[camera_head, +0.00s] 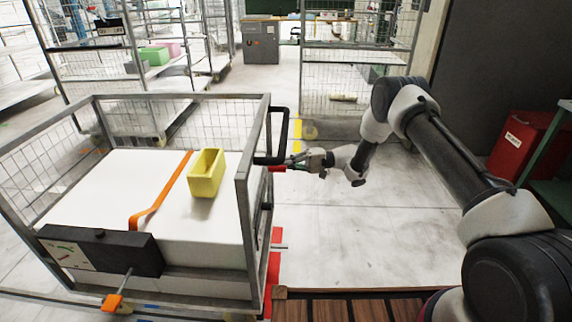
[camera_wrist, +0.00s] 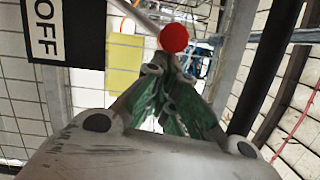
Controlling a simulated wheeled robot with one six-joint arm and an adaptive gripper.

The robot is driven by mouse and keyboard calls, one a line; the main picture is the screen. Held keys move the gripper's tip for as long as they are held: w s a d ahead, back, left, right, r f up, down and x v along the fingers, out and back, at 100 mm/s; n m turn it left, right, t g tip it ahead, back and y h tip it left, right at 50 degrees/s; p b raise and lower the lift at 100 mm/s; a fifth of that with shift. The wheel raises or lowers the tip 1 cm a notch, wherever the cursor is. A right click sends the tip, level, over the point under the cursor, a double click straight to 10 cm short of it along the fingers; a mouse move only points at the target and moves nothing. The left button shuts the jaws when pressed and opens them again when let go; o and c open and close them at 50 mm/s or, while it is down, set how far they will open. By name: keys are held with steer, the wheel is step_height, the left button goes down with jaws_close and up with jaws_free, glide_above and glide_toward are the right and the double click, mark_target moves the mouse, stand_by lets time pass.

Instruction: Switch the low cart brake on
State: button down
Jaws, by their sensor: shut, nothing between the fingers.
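The low cart (camera_head: 252,190) is a grey-framed cage with mesh sides and a white bed, at the left of the head view. A lever with a red end (camera_head: 278,168) sticks out from its right side. In the wrist view the lever shows as a pale rod with a round red knob (camera_wrist: 173,38), near a black plate with an OFF label (camera_wrist: 44,32). My gripper (camera_head: 294,162) is shut and empty, close beside the red end. Its green-padded fingers (camera_wrist: 176,72) are just below the knob in the wrist view; I cannot tell whether they touch it.
A black handle frame (camera_head: 285,135) rises beside the lever, close to my gripper. A yellow bin (camera_head: 207,173) and an orange strap lie on the cart bed. A red box (camera_head: 522,145) stands at the right. Floor between cart and red box is clear.

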steer(key=shift+s+r, duration=0.1)
steer(key=s+r+n+t+h, duration=0.1)
steer(key=s+r+n+h, duration=0.1)
steer(key=s+n, duration=0.7)
steer(key=shift+s+a+r+t, duration=0.3)
steer(key=shift+s+r, duration=0.4)
steer(key=shift+s, duration=1.95)
steer(key=shift+s, duration=0.1)
